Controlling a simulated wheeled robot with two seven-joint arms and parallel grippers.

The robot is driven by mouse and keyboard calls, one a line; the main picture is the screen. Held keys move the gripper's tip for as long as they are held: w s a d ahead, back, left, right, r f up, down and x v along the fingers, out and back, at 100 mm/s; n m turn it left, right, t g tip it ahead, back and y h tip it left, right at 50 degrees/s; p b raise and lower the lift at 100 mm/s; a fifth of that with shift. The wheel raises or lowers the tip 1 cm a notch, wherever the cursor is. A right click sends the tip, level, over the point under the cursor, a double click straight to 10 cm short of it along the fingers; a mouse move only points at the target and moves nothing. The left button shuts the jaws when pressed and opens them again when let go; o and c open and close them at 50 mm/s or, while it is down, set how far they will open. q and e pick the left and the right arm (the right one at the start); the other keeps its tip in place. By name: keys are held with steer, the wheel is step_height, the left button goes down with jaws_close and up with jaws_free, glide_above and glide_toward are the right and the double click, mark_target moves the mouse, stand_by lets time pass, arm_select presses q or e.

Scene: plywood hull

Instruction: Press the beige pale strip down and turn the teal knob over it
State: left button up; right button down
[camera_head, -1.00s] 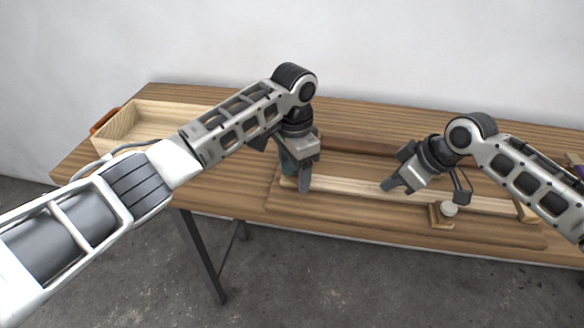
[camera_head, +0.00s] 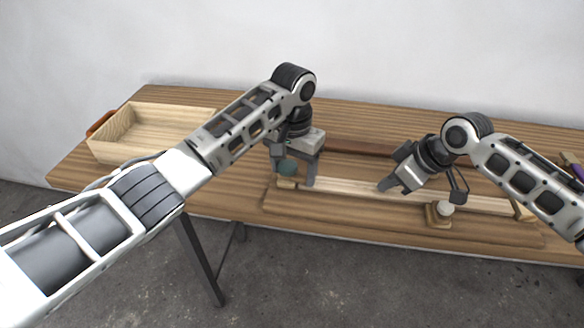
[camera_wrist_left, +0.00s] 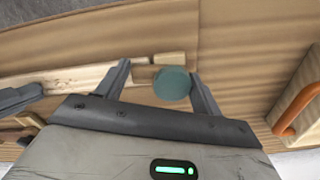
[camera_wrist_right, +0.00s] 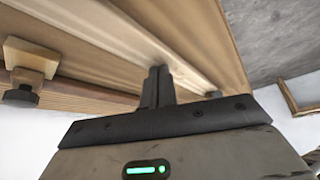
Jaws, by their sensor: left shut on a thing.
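The teal knob (camera_head: 288,168) sits at the left end of the beige pale strip (camera_head: 345,188). It also shows in the left wrist view (camera_wrist_left: 172,84) between the fingers of my left gripper (camera_wrist_left: 163,85). That gripper (camera_head: 294,170) is shut on the knob, although a gap seems to show beside the left finger. The strip lies along a wooden base board. My right gripper (camera_head: 388,187) has its fingers together, tips down at the strip near its middle. In the right wrist view its closed fingers (camera_wrist_right: 157,84) meet the strip; exact contact is hard to tell.
An open wooden box (camera_head: 150,107) with a reddish handle is at the table's left. A dark brown bar (camera_head: 360,147) lies behind the strip.

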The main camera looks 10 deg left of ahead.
mark_target(293, 167)
arm_select(q)
steer(key=o, duration=0.8)
steer(key=shift+w+r, duration=0.2)
steer(key=shift+r, duration=0.05)
arm_select(e)
steer(key=shift+f, duration=0.1)
arm_select(q)
steer(key=shift+o, duration=1.3)
steer(key=shift+s+f, duration=0.1)
steer(key=shift+s+r, duration=0.1)
steer(key=shift+r, duration=3.35)
steer(key=shift+r, duration=0.1)
steer(key=shift+r+p, duration=1.15)
steer(key=shift+p, duration=0.15)
arm_select(e)
steer(key=shift+r, duration=1.3)
steer(key=shift+r+p, duration=0.85)
steer(key=shift+r, duration=0.3)
arm_select(q)
steer(key=shift+r, duration=0.85)
arm_select(e)
steer(key=shift+r, duration=1.15)
